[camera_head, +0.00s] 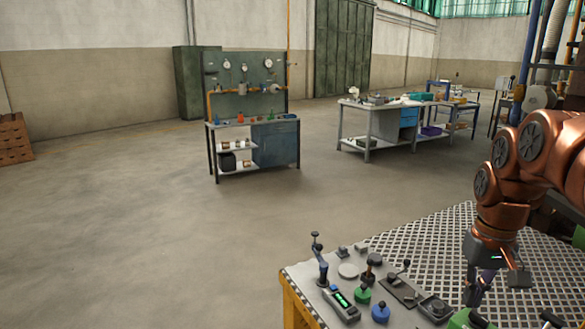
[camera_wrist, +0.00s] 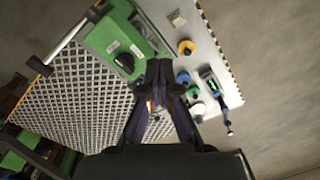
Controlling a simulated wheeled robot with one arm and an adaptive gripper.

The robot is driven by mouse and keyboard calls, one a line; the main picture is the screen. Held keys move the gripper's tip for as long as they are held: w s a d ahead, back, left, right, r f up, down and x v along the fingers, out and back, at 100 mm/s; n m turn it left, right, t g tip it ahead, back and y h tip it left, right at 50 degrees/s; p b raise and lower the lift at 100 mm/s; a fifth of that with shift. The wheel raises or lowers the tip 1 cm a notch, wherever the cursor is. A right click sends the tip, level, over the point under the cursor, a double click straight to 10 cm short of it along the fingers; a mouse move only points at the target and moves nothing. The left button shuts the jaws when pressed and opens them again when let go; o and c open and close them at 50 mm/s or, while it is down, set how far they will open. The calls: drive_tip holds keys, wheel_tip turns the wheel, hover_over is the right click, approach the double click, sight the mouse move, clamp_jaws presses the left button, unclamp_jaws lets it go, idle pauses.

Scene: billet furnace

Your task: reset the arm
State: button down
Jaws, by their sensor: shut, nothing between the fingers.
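My gripper (camera_head: 475,296) is at the lower right of the head view, at the end of my copper-coloured arm, pointing down over the control table. In the wrist view my gripper (camera_wrist: 160,66) shows from above, its dark fingers brought together with nothing between them. Below it are the control panel (camera_wrist: 206,52) and the perforated metal grating (camera_wrist: 75,95). I cannot tell the exact height of the fingertips above the table.
The near table holds a lever (camera_head: 320,258), a green knob (camera_head: 362,294), a blue knob (camera_head: 380,312) and a display box (camera_head: 341,304). A green box (camera_wrist: 117,40) lies near the fingers. A gauge bench (camera_head: 275,142) and workbench (camera_head: 385,125) stand farther off. Open floor lies left.

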drive_tip(key=s+a+f, duration=0.3)
drive_tip(key=s+a, duration=0.1)
drive_tip(key=s, duration=0.3)
drive_tip(key=s+a+f+n+g, duration=0.1)
drive_tip(key=s+a+f, duration=0.3)
drive_tip(key=s, duration=0.4)
drive_tip(key=s+a+f, duration=0.4)
drive_tip(key=s+a, duration=0.2)
drive_tip(key=s, duration=0.1)
drive_tip(key=shift+s+a+f+g, duration=0.25)
drive_tip(key=shift+s+g, duration=0.1)
drive_tip(key=shift+g, duration=0.05)
drive_tip(key=shift+d, duration=0.1)
